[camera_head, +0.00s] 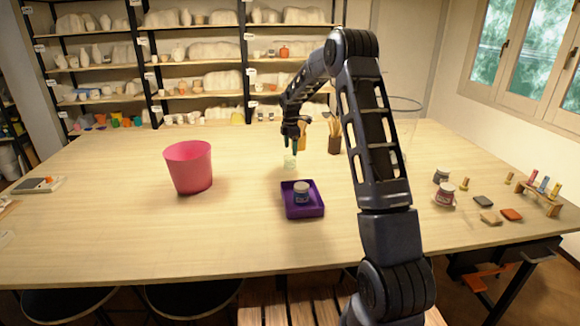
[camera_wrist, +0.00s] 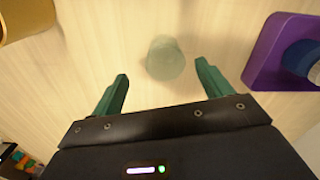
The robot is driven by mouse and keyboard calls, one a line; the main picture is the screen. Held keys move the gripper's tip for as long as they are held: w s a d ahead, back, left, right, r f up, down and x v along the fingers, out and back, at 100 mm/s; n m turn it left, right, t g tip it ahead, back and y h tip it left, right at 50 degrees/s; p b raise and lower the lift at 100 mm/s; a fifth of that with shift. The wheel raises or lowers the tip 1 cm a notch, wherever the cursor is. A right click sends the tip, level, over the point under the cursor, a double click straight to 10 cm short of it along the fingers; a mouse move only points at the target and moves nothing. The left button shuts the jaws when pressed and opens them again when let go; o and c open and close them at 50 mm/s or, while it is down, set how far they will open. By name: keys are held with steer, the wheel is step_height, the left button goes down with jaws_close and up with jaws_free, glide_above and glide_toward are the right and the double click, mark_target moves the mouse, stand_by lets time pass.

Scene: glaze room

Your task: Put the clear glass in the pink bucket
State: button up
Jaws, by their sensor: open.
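The clear glass (camera_head: 290,162) stands on the wooden table, faint and greenish, behind the purple tray. It also shows in the wrist view (camera_wrist: 165,58), ahead of and between my fingertips. My gripper (camera_head: 291,143) is open just above the glass, fingers pointing down. In the wrist view its two green fingers (camera_wrist: 163,78) are spread wide with nothing between them touching. The pink bucket (camera_head: 189,168) stands upright on the table to the left of the glass, its inside mostly hidden from this angle.
The purple tray (camera_head: 317,209) holds a small jar (camera_head: 301,192) in front of the glass. A brush holder (camera_head: 335,139) stands behind to the right. Jars, sponges and a rack of small tubes (camera_head: 540,195) sit at the right. The table between bucket and glass is clear.

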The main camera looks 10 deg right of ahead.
mark_target(290, 161)
steer(key=f, duration=0.8)
steer(key=shift+s+a, duration=0.1)
steer(key=shift+s, duration=0.25)
steer(key=c, duration=1.3)
steer(key=shift+r, duration=0.1)
